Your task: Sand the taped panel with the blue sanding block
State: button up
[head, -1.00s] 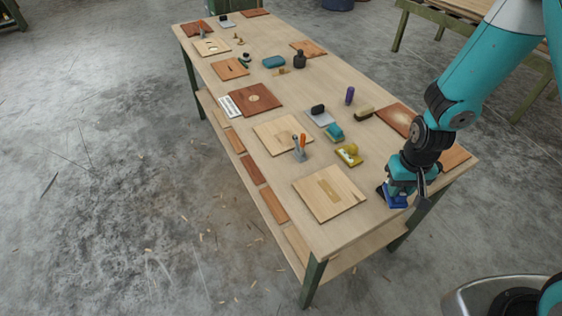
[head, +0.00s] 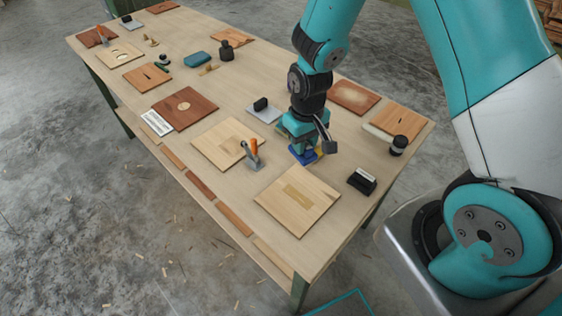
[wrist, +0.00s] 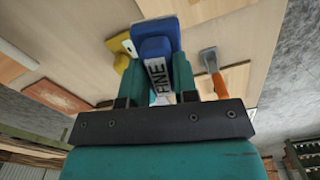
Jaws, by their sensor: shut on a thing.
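The blue sanding block (head: 302,157) is held by my gripper (head: 305,143) just behind the taped panel (head: 322,200). The panel is pale wood, lies flat on the bench near its front end, and has a tan strip (head: 298,195) across its middle. In the wrist view, the teal fingers of my gripper (wrist: 159,68) are shut on the block (wrist: 153,28), which has a white label reading roughly "FINE". The block is apart from the panel in the head view. How high it is above the bench is hard to tell.
A black block (head: 362,181) and a dark round-topped item (head: 398,145) are to the right. A yellow item (wrist: 122,62) is close beside the block.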

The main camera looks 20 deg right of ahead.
jog(key=a+f+n+b, duration=0.1)
jog(key=a+f+b, duration=0.1)
jog(key=b, duration=0.1)
jog(key=s+a+f+b, duration=0.1)
jog(key=a+f+b, duration=0.1)
jog(key=f+b, duration=0.1)
jog(key=a+f+n+b, duration=0.1)
jog(key=f+b, duration=0.1)
jog(key=b, duration=0.2)
jog(key=shift+s+a+f+n+b, duration=0.2)
jog(key=shift+a+n+b, duration=0.1)
jog(key=shift+a, duration=0.1)
jog(key=shift+f+b, duration=0.35)
jog(key=shift+f, duration=0.2)
dwell(0.7)
jog(key=shift+s, duration=0.1)
